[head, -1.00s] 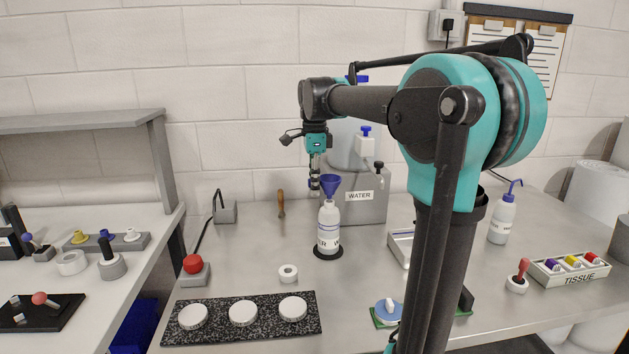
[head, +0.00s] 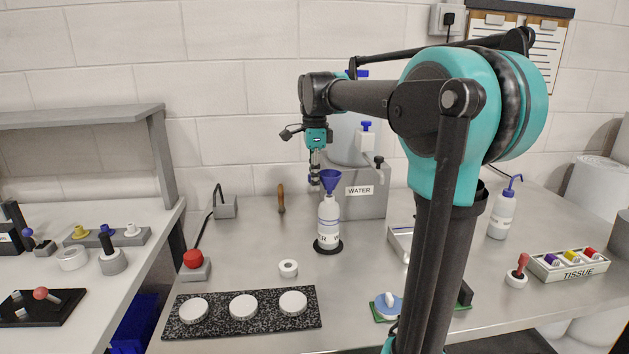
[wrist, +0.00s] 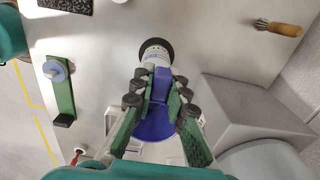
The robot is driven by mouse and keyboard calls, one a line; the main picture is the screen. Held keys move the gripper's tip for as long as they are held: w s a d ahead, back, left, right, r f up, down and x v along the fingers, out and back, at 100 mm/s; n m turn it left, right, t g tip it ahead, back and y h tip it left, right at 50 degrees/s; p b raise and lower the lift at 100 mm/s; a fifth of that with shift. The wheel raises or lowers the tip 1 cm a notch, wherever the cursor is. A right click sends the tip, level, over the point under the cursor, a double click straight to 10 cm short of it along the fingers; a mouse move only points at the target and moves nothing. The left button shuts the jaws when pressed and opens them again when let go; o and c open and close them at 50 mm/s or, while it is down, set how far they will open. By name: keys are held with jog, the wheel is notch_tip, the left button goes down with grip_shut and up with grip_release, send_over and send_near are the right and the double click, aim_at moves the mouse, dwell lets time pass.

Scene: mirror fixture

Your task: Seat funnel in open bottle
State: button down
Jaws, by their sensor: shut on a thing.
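The blue funnel (head: 331,181) is upright with its wide mouth up, directly above the white bottle (head: 328,222). Its narrow lower end meets the bottle's neck in the head view; whether the spout is inside the opening cannot be told. The bottle stands upright on a dark round base. My gripper (head: 315,180) is beside the funnel, behind and left of it. In the wrist view my gripper (wrist: 160,82) is shut on a blue part of the funnel (wrist: 157,125), with a finger on each side. The bottle (wrist: 155,56) shows beyond the fingertips, its neck hidden.
A grey water container (head: 365,195) with a tap stands close behind and right of the bottle. A wooden-handled tool (head: 281,198) is behind left. The bench around the bottle's left is clear.

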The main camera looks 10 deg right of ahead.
jog(key=shift+f, duration=1.15)
dwell(0.9)
jog(key=c, duration=1.4)
grip_release()
jog(key=shift+c, duration=0.2)
jog(key=shift+r, duration=0.1)
